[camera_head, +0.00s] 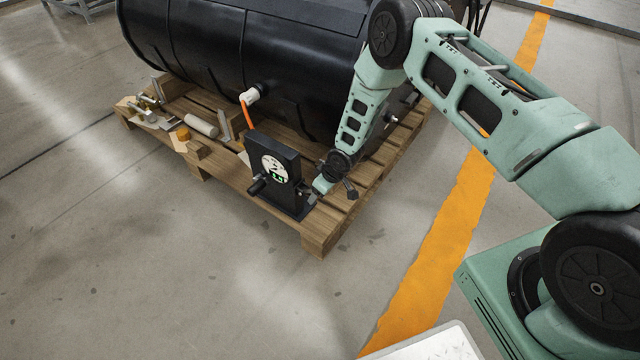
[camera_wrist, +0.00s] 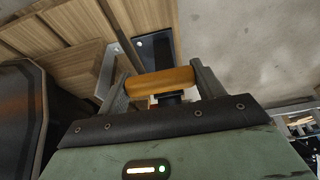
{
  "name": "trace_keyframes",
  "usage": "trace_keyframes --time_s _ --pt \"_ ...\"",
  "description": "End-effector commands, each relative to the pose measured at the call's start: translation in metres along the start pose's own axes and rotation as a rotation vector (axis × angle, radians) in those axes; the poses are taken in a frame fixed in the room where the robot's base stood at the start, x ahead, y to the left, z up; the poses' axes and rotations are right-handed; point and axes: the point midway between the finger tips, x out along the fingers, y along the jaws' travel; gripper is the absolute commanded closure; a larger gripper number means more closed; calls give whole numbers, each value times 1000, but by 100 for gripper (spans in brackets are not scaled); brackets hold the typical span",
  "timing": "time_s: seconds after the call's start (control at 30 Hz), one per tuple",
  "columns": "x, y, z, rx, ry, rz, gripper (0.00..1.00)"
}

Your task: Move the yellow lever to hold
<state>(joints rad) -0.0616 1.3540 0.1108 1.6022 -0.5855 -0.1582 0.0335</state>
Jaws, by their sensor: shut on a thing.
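The yellow lever's handle (camera_wrist: 160,82) is an orange-yellow bar lying across the wrist view. My gripper (camera_wrist: 160,85) is shut on it, with one finger at each end of the bar. In the head view, my gripper (camera_head: 318,190) is at the right side of a black upright box (camera_head: 290,162). This box has a round white dial (camera_head: 273,168) with dark marks and a green patch. The lever is hidden behind my gripper in the head view. The dial's lettering is too small to read, and I cannot tell the lever's position.
The box stands at the near corner of a wooden pallet (camera_head: 225,178). A large black tank (camera_head: 240,55) lies behind it. An orange hose (camera_head: 248,118) runs from a white fitting (camera_head: 250,96). Loose fittings and a yellow cap (camera_head: 183,134) lie left. The floor in front is clear.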

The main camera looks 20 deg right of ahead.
Motion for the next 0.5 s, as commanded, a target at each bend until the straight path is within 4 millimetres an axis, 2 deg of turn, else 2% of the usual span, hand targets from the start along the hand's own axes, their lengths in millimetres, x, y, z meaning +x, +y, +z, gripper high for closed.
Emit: trace_keyframes --time_s 0.47,0.5 --pt "-1 -1 4 2 -22 1 74" --pt "-1 -1 4 2 -21 1 27"
